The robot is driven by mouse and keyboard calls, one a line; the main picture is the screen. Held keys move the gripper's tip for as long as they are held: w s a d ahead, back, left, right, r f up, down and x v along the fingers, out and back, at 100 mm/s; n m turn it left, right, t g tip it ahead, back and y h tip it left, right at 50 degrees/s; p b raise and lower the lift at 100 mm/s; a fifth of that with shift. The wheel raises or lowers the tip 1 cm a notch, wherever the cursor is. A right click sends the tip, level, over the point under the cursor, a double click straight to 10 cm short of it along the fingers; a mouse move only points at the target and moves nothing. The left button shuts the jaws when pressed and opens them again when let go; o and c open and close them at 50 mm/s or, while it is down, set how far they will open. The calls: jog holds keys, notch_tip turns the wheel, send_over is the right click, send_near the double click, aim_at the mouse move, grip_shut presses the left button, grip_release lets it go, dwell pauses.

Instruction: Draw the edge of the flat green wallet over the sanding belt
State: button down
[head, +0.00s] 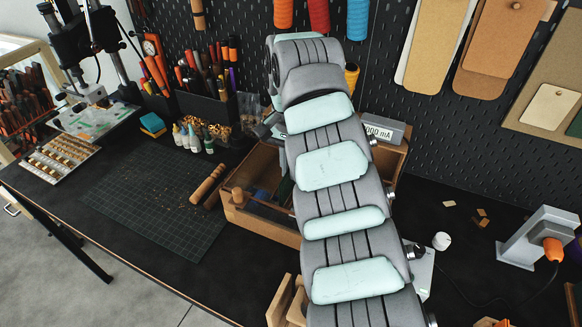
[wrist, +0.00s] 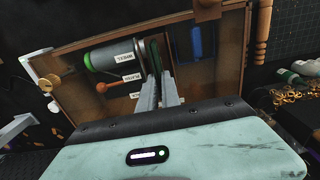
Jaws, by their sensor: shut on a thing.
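In the wrist view my gripper (wrist: 160,82) points into an open wooden box and is shut on the flat green wallet (wrist: 156,50). The wallet shows as a narrow dark green strip, edge-on, between and beyond the fingertips. Beside it on the left lies a grey cylinder (wrist: 112,56) with a bright green end and white labels; the wallet is close to its right end, and I cannot tell if they touch. I cannot clearly make out the sanding belt. In the head view my own arm hides the gripper.
The wooden box (head: 262,226) stands on the dark bench, with a blue piece (wrist: 203,42) inside. Glue bottles (head: 194,138) stand behind. A grey machine (head: 535,238) is at right.

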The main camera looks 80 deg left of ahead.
notch_tip(320, 180, up, 6)
jog(key=p, duration=0.5)
jog(key=shift+r, duration=0.1)
